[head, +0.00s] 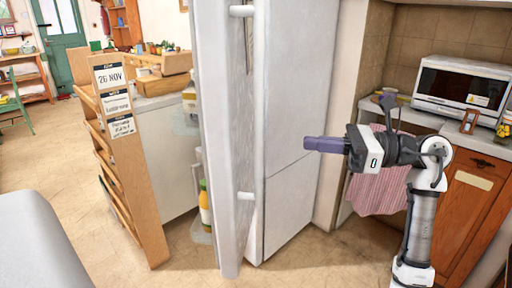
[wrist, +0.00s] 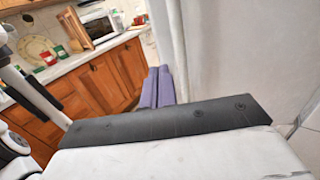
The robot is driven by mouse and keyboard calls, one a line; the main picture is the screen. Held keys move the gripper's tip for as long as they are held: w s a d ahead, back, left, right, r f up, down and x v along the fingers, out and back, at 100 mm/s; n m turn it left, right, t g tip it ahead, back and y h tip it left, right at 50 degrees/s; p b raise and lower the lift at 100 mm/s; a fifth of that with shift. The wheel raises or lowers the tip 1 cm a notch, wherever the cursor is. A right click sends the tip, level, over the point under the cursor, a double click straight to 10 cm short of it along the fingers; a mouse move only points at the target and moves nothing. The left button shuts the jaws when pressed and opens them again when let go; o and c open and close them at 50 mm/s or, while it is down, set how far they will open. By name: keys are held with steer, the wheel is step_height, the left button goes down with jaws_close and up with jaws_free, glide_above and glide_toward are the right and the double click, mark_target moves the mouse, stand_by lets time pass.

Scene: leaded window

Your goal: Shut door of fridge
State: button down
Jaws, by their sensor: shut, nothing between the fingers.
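The fridge (head: 301,110) stands upright in the middle of the head view, with a pale grey side. Its white door (head: 217,150) is swung open toward me, with white handle mounts at top and bottom. Behind the door, shelves and a yellow bottle (head: 205,208) show at the left. My gripper (head: 308,143) is to the right of the fridge, pointing left toward its side, with purple fingers. In the wrist view the fingers (wrist: 157,82) lie together, empty, beside a pale upright surface. I cannot tell whether they touch it.
A microwave (head: 463,88) sits on the counter at the right, above wooden cabinets. A pink cloth (head: 378,175) hangs below the counter. A wooden rack with signs (head: 118,100) stands left of the fridge. Open floor (head: 50,150) lies at the left.

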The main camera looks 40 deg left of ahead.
mark_target(231, 138)
steer(key=p+x, duration=0.3)
steer(key=x, duration=0.9)
steer(key=shift+s+a, duration=0.15)
steer(key=shift+a, duration=0.25)
steer(key=shift+s+a, duration=0.3)
steer(key=shift+a, duration=0.2)
